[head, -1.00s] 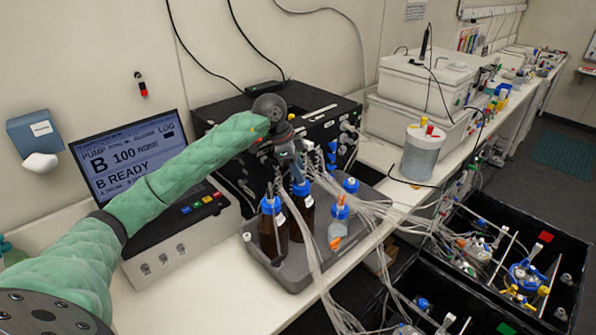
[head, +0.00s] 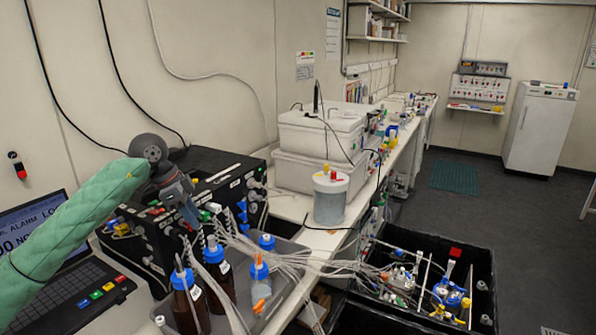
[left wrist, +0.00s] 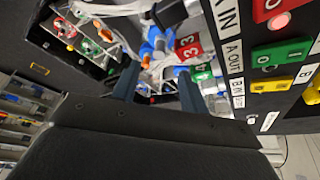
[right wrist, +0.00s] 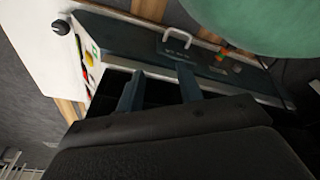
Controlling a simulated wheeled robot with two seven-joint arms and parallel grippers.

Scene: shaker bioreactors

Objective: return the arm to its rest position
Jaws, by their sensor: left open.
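My left arm, in a green quilted sleeve (head: 70,225), comes in from the left in the head view. Its left gripper (head: 190,213) is in front of the black pump box (head: 215,165), above the brown bottles (head: 187,305). In the left wrist view the left gripper (left wrist: 158,85) is open, its two fingers apart, with blue caps and tubing beyond. Nothing is clearly held in it. My right gripper is outside the head view. In the right wrist view the right gripper (right wrist: 158,86) has its fingers apart and nothing visible between them.
Blue-capped bottles stand in a grey tray (head: 290,257) beside many clear tubes. A black bin (head: 470,262) with vessels is at the right. A white-lidded container (head: 330,200) and white boxes (head: 318,135) stand along the bench. The floor (head: 500,210) at right is clear.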

